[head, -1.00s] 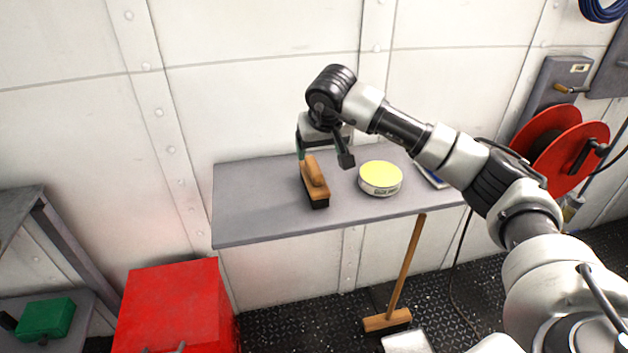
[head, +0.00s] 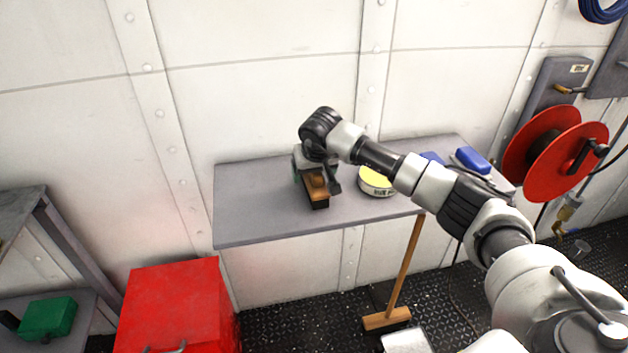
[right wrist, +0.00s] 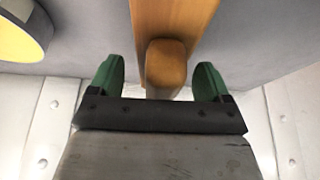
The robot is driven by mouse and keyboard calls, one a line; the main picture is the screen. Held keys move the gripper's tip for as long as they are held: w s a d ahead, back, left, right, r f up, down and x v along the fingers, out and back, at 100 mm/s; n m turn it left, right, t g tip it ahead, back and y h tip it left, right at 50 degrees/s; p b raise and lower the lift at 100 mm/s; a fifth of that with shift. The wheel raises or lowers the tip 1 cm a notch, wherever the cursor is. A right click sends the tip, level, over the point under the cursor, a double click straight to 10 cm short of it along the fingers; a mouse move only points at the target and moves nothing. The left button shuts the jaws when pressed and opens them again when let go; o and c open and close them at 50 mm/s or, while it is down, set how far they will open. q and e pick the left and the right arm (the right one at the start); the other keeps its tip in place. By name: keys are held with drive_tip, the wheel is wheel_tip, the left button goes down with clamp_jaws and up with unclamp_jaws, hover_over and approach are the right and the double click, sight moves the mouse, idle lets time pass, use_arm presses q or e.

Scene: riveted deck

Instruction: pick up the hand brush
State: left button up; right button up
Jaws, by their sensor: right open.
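The hand brush (head: 316,190) lies on the grey wall shelf, with a wooden back and handle and dark bristles below. In the right wrist view the brush's wooden handle (right wrist: 165,64) sits between the two green fingertips, with a gap on each side. My right gripper (head: 316,183) is open and lowered over the brush; it also shows in the right wrist view (right wrist: 160,80). The gripper hides part of the brush in the head view. My left gripper is not in view.
A round tin with a yellow top (head: 377,182) stands on the shelf (head: 255,205) just right of the brush. Blue items (head: 472,160) lie at the shelf's right end. A red box (head: 172,305) and a broom (head: 404,270) stand below. The shelf's left part is clear.

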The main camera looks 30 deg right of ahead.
drive_tip(key=c, duration=1.1)
drive_tip(key=shift+r, duration=0.1)
drive_tip(key=shift+r, duration=0.45)
wheel_tip(320, 180, up, 3)
drive_tip(key=shift+r+b, duration=0.1)
drive_tip(key=shift+b, duration=0.25)
drive_tip(key=s+r, duration=0.2)
drive_tip(key=s, duration=0.2)
drive_tip(key=s+d+r, duration=0.1)
drive_tip(key=s+r, duration=0.1)
drive_tip(key=s, duration=0.1)
drive_tip(key=s+r+b, duration=0.1)
drive_tip(key=s+r, duration=0.1)
drive_tip(key=s, duration=0.2)
drive_tip(key=shift+s+d+r, duration=0.15)
drive_tip(key=shift+s+r, duration=0.15)
drive_tip(key=shift+r, duration=0.1)
